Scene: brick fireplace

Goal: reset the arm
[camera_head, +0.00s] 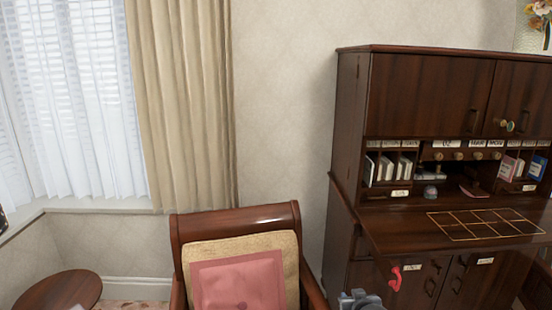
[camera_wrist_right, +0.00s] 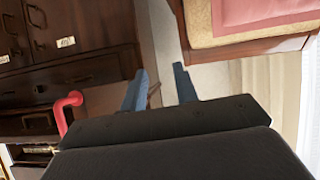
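My right gripper (camera_head: 360,301) shows only in part at the bottom edge of the head view, between the armchair and the desk cabinet. In the right wrist view its two blue-grey fingers (camera_wrist_right: 160,86) stand apart with nothing between them, and light floor shows behind. A red curved handle-like thing (camera_head: 396,278) is just right of the gripper in the head view, in front of the cabinet's lower doors. It also shows in the right wrist view (camera_wrist_right: 66,112), left of the fingers and apart from them. My left gripper is not in view.
A dark wooden desk cabinet (camera_head: 430,90) stands at right, its fold-out writing surface (camera_head: 400,232) jutting forward. A wooden armchair (camera_head: 235,220) with a pink cushion (camera_head: 238,282) is at bottom centre. A small round table (camera_head: 60,290) is at lower left, below the curtained window.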

